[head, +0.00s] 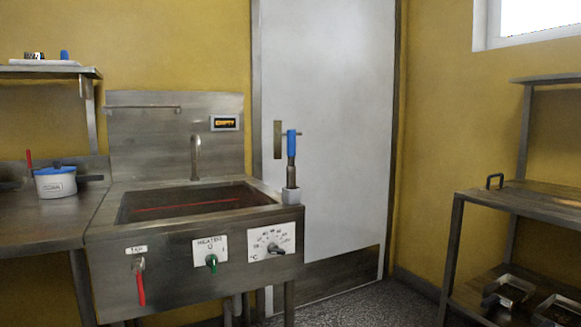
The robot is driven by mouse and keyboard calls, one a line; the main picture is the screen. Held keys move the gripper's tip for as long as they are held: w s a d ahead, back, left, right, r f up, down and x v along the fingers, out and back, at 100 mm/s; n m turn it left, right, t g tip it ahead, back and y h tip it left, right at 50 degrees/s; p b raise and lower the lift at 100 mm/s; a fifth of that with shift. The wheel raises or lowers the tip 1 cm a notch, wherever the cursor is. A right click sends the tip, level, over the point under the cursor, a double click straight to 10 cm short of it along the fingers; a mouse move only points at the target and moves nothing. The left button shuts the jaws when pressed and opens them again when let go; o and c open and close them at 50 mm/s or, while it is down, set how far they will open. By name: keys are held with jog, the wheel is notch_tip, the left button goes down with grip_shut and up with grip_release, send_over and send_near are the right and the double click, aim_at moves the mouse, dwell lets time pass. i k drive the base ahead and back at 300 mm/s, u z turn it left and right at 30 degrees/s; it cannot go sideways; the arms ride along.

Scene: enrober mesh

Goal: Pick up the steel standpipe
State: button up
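An upright piece with a dark metal lower part and a blue upper part (291,146) stands in a pale grey holder (292,196) at the right front corner of the steel sink (170,248). It looks like a steel tube with a blue grip, but I cannot tell for sure that it is the standpipe. A curved steel spout (195,158) rises at the back of the basin. Most of the basin floor is hidden by the front rim; a thin red line shows inside. My gripper is not in view.
The sink front carries a red-handled tap (140,285), a green heater knob (212,262) and a temperature dial (273,246). A white pot with blue lid (56,181) stands on the left counter. A steel rack (480,210) stands right. Speckled floor (370,306) is clear before the door.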

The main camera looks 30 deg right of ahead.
aim_at(292, 133)
jog(key=u, duration=1.1)
jog(key=i, duration=0.85)
jog(key=z, duration=3.35)
